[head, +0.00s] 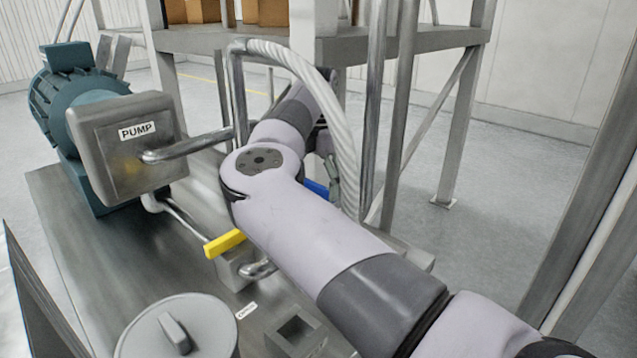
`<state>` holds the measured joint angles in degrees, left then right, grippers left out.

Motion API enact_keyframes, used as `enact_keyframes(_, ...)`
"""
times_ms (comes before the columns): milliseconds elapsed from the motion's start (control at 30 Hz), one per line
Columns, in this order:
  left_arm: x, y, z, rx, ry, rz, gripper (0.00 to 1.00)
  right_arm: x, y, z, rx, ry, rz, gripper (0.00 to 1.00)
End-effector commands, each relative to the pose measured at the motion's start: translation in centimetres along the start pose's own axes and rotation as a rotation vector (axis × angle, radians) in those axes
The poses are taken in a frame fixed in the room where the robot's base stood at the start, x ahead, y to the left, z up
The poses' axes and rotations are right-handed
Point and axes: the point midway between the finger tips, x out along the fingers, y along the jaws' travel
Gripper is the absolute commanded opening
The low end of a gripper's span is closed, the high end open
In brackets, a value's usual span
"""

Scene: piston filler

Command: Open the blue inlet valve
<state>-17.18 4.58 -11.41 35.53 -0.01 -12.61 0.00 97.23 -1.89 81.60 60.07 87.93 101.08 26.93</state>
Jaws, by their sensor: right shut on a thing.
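The blue inlet valve's handle (317,188) shows as a short blue piece just right of my right arm's elbow. My arm hides most of it and the valve body. My right gripper (332,178) is mostly hidden behind my arm; a grey part of it shows against the right end of the blue handle. It is shut on the handle. My left gripper is not in view.
A yellow valve handle (226,243) lies close left of my right arm. The PUMP box (125,150) with its teal motor (75,95) stands at the left. A ribbed hose (325,95) arches beside my arm. A lidded pot (178,330) stands in front.

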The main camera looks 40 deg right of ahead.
Motion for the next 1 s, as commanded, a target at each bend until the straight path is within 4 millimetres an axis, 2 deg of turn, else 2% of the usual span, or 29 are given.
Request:
enact_keyframes(267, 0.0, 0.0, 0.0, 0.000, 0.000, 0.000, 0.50, -0.2, 0.0, 0.1, 0.006, -0.004, 0.003, 0.55)
enact_keyframes(300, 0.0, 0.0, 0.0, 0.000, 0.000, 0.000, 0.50, -0.2, 0.0, 0.1, 0.006, -0.004, 0.003, 0.85)
enact_keyframes(533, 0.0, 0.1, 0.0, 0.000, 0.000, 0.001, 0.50, -0.1, 0.0, 0.1, 0.004, -0.002, 0.002, 1.00)
enact_keyframes(867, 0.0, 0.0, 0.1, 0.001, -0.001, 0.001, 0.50, -0.1, 0.0, 0.0, 0.002, 0.000, 0.001, 1.00)
enact_keyframes(1000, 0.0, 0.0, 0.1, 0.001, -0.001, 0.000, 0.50, -1.2, 0.1, 0.1, 0.002, -0.001, 0.003, 1.00)
